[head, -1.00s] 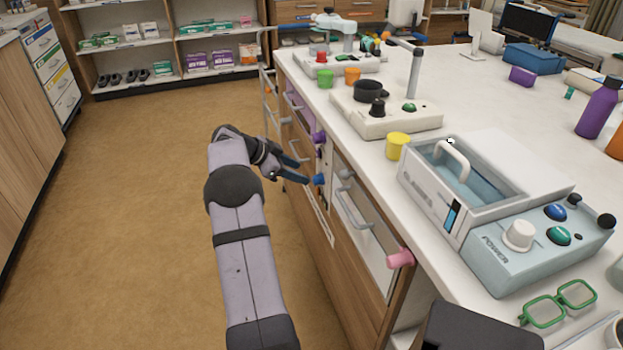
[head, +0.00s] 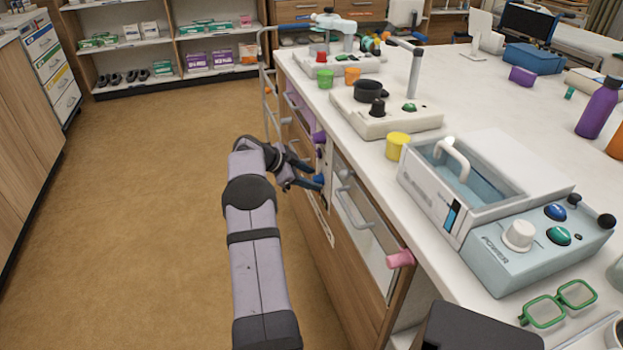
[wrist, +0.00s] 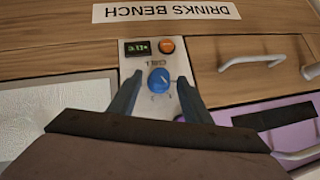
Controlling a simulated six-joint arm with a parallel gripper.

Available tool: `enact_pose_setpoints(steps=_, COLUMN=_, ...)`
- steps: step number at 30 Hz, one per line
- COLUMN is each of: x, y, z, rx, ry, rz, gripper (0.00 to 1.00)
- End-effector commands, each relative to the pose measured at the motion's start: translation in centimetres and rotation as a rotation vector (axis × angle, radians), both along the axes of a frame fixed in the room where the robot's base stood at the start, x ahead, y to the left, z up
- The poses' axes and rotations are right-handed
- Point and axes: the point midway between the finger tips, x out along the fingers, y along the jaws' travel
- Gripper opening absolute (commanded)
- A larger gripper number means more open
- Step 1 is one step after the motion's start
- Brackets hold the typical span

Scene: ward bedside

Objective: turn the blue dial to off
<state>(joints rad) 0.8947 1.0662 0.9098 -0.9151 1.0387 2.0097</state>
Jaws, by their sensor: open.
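The blue dial (wrist: 159,79) sits on a pale panel (wrist: 150,108) on the bench front, below a small dark display (wrist: 137,48) and an orange button (wrist: 166,46) as the wrist view is framed. A light pointer mark shows on the dial. My gripper (wrist: 158,88) is open, with one finger on each side of the dial. I cannot tell whether the fingers touch it. In the head view my gripper (head: 316,176) is at the bench front, and the dial (head: 318,179) is partly hidden by the fingers.
A purple knob (head: 318,137) and a pink knob (head: 400,259) stick out from the bench front. Grey drawer handles (head: 355,205) also project near my gripper. The floor (head: 130,210) to the left is clear.

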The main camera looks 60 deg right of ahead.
Motion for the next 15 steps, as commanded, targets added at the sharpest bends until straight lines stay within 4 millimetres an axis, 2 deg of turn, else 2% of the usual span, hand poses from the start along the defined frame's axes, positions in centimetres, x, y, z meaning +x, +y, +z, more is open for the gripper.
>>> enact_pose_setpoints(steps=13, x=-0.37, y=-0.61, z=-0.67, rx=0.0, ry=0.001, rz=0.001, gripper=0.44)
enact_pose_setpoints(steps=15, x=-0.37, y=-0.61, z=-0.67, rx=0.0, ry=0.001, rz=0.001, gripper=0.28)
